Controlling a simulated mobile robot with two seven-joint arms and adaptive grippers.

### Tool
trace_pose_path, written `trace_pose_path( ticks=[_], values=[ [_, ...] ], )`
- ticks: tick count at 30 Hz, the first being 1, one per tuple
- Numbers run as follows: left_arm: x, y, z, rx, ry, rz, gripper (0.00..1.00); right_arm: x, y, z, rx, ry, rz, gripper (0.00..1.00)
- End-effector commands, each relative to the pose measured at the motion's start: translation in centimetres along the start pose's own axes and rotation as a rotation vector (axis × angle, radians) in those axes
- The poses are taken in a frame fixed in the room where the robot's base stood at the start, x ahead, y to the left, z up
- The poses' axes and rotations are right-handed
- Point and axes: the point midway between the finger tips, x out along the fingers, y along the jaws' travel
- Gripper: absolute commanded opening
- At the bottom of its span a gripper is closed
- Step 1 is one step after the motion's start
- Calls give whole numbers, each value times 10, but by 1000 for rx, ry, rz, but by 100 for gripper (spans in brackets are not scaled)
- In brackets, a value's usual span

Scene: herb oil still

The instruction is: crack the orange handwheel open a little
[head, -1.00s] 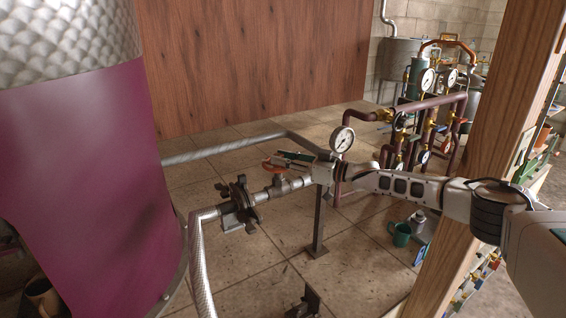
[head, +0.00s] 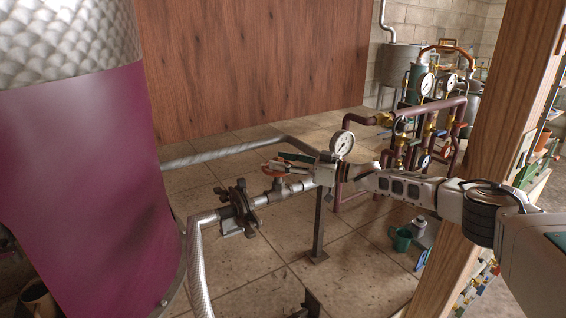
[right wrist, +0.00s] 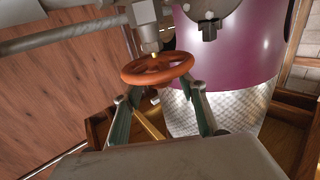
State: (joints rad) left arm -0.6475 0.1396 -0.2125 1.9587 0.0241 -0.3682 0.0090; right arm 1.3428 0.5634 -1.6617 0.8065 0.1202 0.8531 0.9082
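The orange handwheel (head: 272,169) sits on a valve in the grey pipe run, left of my right gripper (head: 288,164) in the head view. In the right wrist view the handwheel (right wrist: 157,68) is a round orange ring on a metal stem, just ahead of the fingers. My right gripper (right wrist: 165,92) is open, with its green-padded fingers apart and their tips near the two sides of the wheel's near rim. I cannot tell whether either finger touches it. My left gripper is not in view.
A pressure gauge (head: 342,142) stands on the pipe beside my right wrist. A flanged fitting (head: 238,207) is left of the valve. A large purple vessel (head: 95,190) fills the left. A wooden post (head: 490,150) stands close by my right arm.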

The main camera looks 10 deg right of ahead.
Motion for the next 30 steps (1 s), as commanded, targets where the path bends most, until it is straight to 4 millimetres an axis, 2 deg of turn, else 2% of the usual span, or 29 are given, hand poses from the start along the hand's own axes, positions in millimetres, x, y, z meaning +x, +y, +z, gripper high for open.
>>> trace_pose_path(
  ticks=[7, 11, 24, 30],
  values=[
    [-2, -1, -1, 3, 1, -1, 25, -2, 0, 2, 0, -2, 0, 41],
    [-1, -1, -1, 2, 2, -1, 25, -12, 0, 2, 2, -2, 1, 41],
    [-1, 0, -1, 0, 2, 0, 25, -94, 0, 1, 1, -2, 1, 41],
    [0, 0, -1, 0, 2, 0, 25, -115, 0, 1, 1, -1, 0, 41]
  ],
)
